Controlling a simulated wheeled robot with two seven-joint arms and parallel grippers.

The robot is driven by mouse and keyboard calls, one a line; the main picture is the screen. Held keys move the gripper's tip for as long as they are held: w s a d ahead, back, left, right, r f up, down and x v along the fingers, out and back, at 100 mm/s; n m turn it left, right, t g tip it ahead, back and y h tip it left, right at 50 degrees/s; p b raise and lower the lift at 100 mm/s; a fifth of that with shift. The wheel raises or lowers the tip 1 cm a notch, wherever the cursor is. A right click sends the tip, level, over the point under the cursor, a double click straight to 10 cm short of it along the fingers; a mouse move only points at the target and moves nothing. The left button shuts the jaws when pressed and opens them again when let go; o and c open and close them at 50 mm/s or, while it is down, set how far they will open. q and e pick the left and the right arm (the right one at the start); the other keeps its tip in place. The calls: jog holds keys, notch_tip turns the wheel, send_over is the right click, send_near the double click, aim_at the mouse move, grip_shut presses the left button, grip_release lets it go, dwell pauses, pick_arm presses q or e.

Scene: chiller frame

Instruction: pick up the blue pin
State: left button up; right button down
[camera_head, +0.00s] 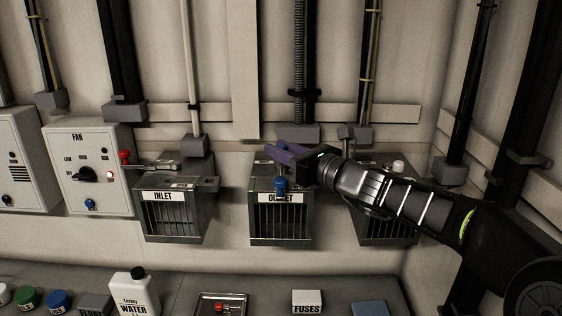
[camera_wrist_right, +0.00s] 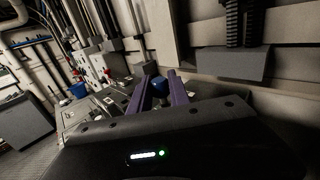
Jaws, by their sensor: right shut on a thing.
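The blue pin (camera_head: 281,185) shows in the head view at the front of the box labelled OUTLET (camera_head: 280,222), just above its label. My right gripper (camera_head: 272,152), with purple fingers, reaches in from the right over the top of that box. In the right wrist view the blue pin (camera_wrist_right: 160,86) sits between the two purple fingers (camera_wrist_right: 157,90), and the gripper is shut on it. Whether the pin is still seated in the box cannot be told. My left gripper is not in view.
The INLET box (camera_head: 172,205) stands to the left, and a third box (camera_head: 385,222) is partly behind my right arm. The FAN panel (camera_head: 88,168) is further left. A white WATER bottle (camera_head: 133,293), a small tray (camera_head: 222,296) and a FUSES box (camera_head: 307,301) stand on the lower shelf.

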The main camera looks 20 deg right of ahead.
notch_tip(320, 180, up, 6)
jog(key=shift+r+p, duration=0.1)
jog(key=shift+p, duration=0.55)
